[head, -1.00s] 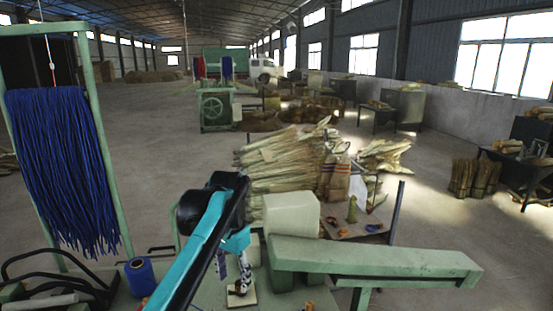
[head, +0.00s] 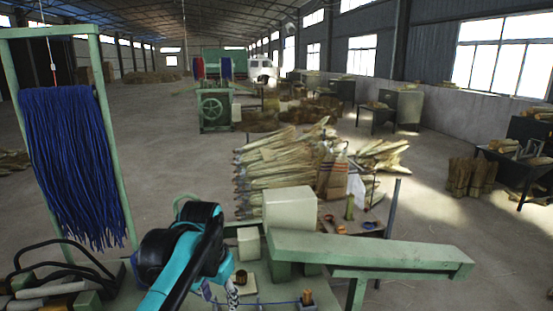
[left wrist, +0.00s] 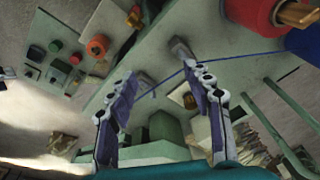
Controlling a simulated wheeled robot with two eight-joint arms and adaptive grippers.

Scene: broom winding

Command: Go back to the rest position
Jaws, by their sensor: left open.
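My left arm (head: 187,255) comes in from the bottom left of the head view and bends over the green bench. My left gripper (head: 221,294) is low in that view, partly hidden by the arm and cut by the frame. In the left wrist view its two fingers (left wrist: 160,78) stand well apart with nothing held between them. A thin blue cord (left wrist: 238,55) crosses the view behind the fingers, leading to a blue spool (left wrist: 304,43) at the right. My right gripper is not in view.
A green beam (head: 370,254) and a whitish block (head: 290,207) stand right of the arm. Blue strands (head: 75,150) hang from a green frame at left. Broom bundles (head: 280,165) lie behind. A red spool (left wrist: 250,12) shows at the wrist view's top right.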

